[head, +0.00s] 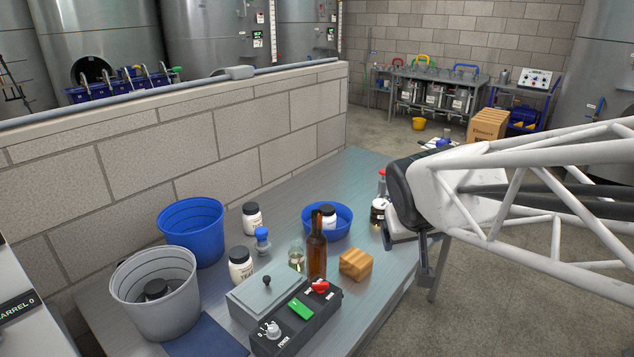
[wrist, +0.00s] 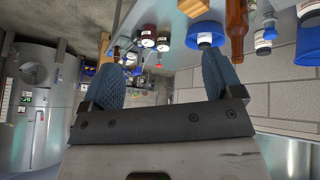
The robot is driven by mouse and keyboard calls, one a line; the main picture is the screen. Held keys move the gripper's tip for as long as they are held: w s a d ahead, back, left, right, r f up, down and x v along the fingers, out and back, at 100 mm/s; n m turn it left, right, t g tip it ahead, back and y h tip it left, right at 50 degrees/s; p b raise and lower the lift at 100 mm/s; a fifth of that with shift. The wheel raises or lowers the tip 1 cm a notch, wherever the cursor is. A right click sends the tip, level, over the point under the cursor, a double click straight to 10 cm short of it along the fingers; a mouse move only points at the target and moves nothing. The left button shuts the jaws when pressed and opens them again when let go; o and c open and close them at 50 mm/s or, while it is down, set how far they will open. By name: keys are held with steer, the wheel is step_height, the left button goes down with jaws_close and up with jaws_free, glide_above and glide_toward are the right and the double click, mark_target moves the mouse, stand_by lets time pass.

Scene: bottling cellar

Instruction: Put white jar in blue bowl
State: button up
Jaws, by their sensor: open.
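The blue bowl (head: 345,228) stands on the bench behind a brown bottle. A white jar with a dark lid (head: 329,215) is inside it. Two more white jars with black lids stand left of the bowl, one farther back (head: 252,219) and one nearer (head: 241,266). My gripper (head: 408,254) is open and empty, off to the right of the bowl near the bench's right edge. In the wrist view my gripper (wrist: 161,62) has its fingers wide apart, with the blue bowl (wrist: 204,29) and the white jar in it (wrist: 204,41) beyond the right finger.
The brown bottle (head: 317,255) stands close in front of the bowl, beside a wooden block (head: 356,264). A blue bucket (head: 191,230), a grey bucket (head: 154,290), a blue-capped bottle (head: 262,240), a glass (head: 297,258) and a control box (head: 297,322) crowd the left and front.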

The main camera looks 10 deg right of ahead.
steer(key=s+a+f+g+y, duration=0.1)
steer(key=s+a, duration=0.1)
steer(key=s, duration=0.5)
steer(key=s+a+f+g+y, duration=0.1)
steer(key=s+a+g, duration=0.1)
steer(key=s, duration=0.5)
steer(key=shift+s+a+f, duration=0.25)
steer(key=shift+s, duration=0.05)
